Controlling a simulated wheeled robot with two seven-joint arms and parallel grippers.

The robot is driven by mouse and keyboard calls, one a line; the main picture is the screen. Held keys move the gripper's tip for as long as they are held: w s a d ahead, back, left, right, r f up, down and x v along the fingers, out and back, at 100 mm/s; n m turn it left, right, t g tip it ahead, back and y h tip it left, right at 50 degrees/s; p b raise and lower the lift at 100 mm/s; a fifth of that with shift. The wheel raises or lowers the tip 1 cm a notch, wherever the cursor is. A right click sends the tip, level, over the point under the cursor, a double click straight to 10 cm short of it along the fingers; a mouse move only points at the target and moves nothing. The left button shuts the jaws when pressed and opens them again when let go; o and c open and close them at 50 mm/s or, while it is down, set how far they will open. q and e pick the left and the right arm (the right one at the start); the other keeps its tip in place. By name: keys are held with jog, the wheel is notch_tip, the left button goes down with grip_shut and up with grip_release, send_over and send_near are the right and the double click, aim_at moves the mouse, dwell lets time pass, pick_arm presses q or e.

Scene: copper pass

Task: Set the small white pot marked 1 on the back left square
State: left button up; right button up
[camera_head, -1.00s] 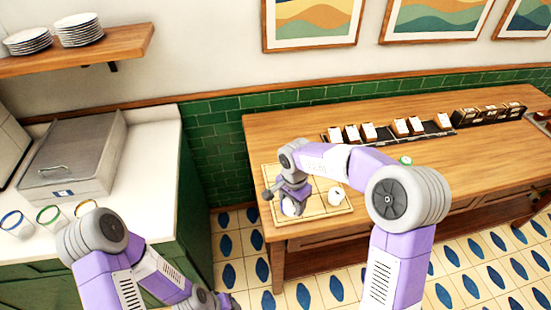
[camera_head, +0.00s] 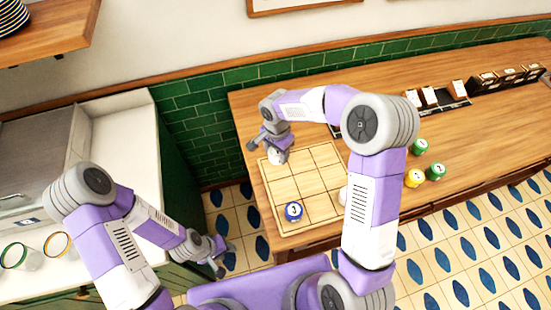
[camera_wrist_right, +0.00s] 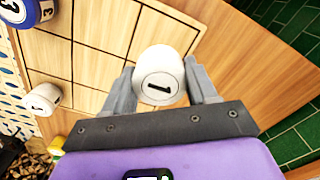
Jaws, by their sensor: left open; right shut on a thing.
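The small white pot marked 1 (camera_wrist_right: 160,75) sits between the fingers of my right gripper (camera_wrist_right: 163,88), which is shut on it. In the head view the pot (camera_head: 278,157) is at the back left corner of the gridded wooden board (camera_head: 313,184), over or on the back left square; I cannot tell whether it touches the board. A blue pot marked 3 (camera_head: 293,211) stands on the front left square. A white pot marked 3 (camera_wrist_right: 43,98) is near the front edge, mostly hidden by my right arm in the head view. My left gripper (camera_head: 218,264) is open and empty, low left of the table.
Two green pots (camera_head: 420,146) (camera_head: 436,171) and a yellow pot (camera_head: 414,178) stand on the table right of the board. Card holders (camera_head: 440,98) line the back. A green tiled wall (camera_head: 190,112) runs behind. The board's middle squares look clear.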

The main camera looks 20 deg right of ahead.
aim_at(276, 161)
notch_tip(276, 161, down, 5)
jog(key=shift+r, duration=0.1)
jog(key=shift+w+f, duration=0.1)
jog(key=shift+f, duration=0.15)
jog(key=shift+f+b, duration=0.2)
jog(key=shift+b, duration=0.15)
jog(key=o, duration=1.1)
jog(key=shift+r, duration=0.1)
